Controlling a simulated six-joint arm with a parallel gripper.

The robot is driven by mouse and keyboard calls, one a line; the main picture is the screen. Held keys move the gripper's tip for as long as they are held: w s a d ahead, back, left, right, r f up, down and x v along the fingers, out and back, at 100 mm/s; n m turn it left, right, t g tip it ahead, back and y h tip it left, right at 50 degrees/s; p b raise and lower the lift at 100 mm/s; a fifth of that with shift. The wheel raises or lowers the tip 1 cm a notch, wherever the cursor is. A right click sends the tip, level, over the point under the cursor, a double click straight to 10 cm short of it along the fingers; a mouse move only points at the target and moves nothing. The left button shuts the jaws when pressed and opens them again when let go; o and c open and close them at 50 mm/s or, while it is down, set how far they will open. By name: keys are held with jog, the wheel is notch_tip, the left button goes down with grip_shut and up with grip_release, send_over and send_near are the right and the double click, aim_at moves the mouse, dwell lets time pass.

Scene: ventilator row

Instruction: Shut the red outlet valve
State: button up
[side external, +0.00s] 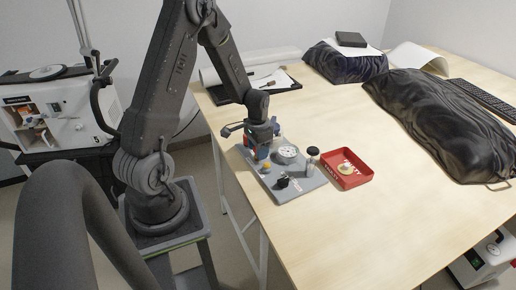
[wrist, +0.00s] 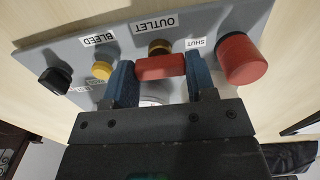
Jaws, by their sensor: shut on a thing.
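The red outlet valve handle (wrist: 160,67) shows in the wrist view as a bar on a brass stem, below the OUTLET label (wrist: 157,25). My gripper (wrist: 161,72) has one blue finger at each end of the bar and is shut on it. The bar lies crosswise in this view. The SHUT label (wrist: 195,43) is to the right of the stem. In the side external view my gripper (side external: 263,152) is low over the left end of the grey valve panel (side external: 306,186) and hides most of the handle.
A larger red knob (wrist: 240,58) stands close right of my fingers, a yellow BLEED knob (wrist: 102,70) close left, and a black knob (wrist: 54,80) farther left. A gauge (side external: 288,152), a black-capped cylinder (side external: 313,157) and a red tray (side external: 362,180) are nearby. The table's front is clear.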

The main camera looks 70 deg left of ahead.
jog(key=o, duration=0.9)
jog(key=shift+o, duration=0.2)
notch_tip(320, 180, up, 14)
jog(key=s+d+r+t, duration=0.2)
jog(key=s+d+r, duration=0.2)
jog(key=d, duration=0.3)
jog(key=s+d+r+t, duration=0.1)
jog(key=s+d+r, duration=0.2)
jog(key=d, duration=0.4)
jog(key=s+d+r+t, duration=0.2)
jog(key=s+d+r, duration=0.2)
jog(key=d, duration=0.4)
jog(key=shift+s+r+m+t, duration=0.3)
jog(key=shift+r+m, duration=0.1)
jog(key=shift+r, duration=0.1)
